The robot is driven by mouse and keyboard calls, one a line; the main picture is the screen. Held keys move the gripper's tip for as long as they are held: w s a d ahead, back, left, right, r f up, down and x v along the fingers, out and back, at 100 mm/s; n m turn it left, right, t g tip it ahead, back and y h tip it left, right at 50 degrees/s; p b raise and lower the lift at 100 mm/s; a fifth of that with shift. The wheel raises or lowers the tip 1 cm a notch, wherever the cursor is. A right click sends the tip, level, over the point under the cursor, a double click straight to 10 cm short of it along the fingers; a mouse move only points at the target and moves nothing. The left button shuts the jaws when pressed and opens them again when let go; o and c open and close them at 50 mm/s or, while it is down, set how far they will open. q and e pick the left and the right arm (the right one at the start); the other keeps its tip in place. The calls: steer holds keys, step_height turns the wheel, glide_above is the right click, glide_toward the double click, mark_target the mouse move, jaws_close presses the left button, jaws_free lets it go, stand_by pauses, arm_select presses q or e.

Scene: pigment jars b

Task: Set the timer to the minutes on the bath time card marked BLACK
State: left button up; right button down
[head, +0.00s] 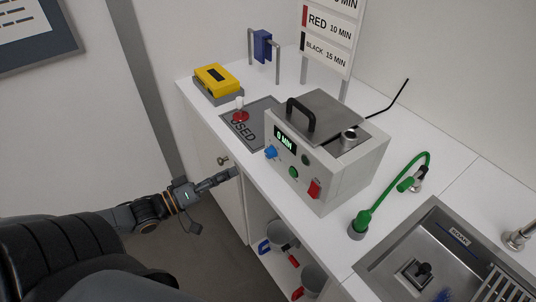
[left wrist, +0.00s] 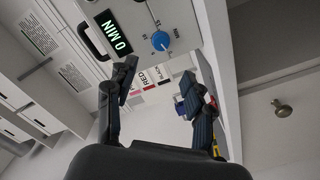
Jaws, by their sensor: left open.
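The white bath unit (head: 340,165) stands on the counter, with its lid shut. Its timer display (head: 285,140) reads 0 MIN, also legible in the left wrist view (left wrist: 113,32). The blue timer knob (head: 271,152) is below the display; in the left wrist view the knob (left wrist: 161,40) shows scale marks around it. The BLACK card (head: 325,52) on the sign reads 15 MIN. My left gripper (head: 216,200) is open and empty, in front of the counter edge, apart from the knob; its fingers (left wrist: 158,82) show in the left wrist view. My right gripper is out of view.
A green button (head: 293,172) and red switch (head: 314,189) are right of the knob. A yellow box (head: 217,78) and a USED mat (head: 247,132) with a red-and-white object lie left. A green hose (head: 392,190) and sink (head: 445,250) are right. An open shelf holds pots below.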

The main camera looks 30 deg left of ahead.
mark_target(267, 154)
arm_select(q)
steer(key=x, duration=1.2)
steer(key=shift+w, duration=0.15)
steer(key=shift+p, duration=0.3)
jaws_close()
